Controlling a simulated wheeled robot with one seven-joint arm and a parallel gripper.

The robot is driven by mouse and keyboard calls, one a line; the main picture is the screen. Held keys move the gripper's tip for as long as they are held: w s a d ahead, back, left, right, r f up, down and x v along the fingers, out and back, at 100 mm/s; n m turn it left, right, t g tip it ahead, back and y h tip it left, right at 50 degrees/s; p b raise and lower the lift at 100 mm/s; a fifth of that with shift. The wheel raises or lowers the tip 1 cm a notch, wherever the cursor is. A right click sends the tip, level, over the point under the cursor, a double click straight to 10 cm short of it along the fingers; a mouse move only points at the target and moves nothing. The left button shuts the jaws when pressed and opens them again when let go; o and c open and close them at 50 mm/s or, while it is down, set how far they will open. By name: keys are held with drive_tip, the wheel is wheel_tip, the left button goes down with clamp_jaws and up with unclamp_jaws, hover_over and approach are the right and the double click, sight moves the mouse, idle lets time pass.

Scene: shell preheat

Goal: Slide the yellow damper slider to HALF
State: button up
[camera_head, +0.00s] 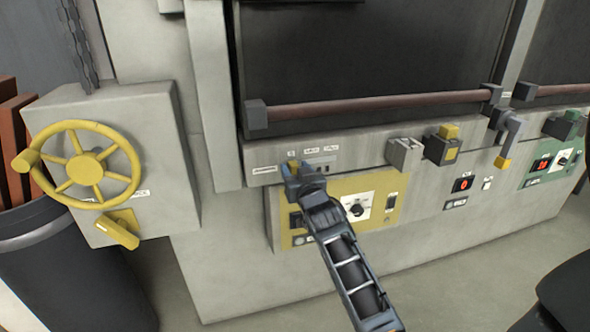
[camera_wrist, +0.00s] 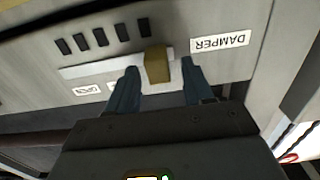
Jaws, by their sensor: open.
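The yellow damper slider (camera_wrist: 156,65) is a small block on a pale track (camera_wrist: 90,68) in the wrist view. It sits at the track end nearest the DAMPER label (camera_wrist: 220,42), which appears upside down there. My gripper (camera_wrist: 159,76) is open, with one finger on each side of the slider and a gap visible on both sides. I cannot tell whether either finger touches it. In the head view my gripper (camera_head: 298,172) is at the panel strip and mostly hides the slider. Small position labels there are too small to read.
A yellow panel with a dial (camera_head: 357,208) lies below the strip. To the right are a grey block (camera_head: 403,154), a yellow-and-black switch (camera_head: 443,146) and a lever handle (camera_head: 508,140). A red-brown bar (camera_head: 370,107) runs above. A yellow handwheel (camera_head: 85,167) is at left.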

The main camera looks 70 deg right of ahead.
drive_tip(key=shift+w+d, duration=0.1)
drive_tip(key=shift+d, duration=0.05)
drive_tip(key=shift+c, duration=0.2)
clamp_jaws()
idle(0.5)
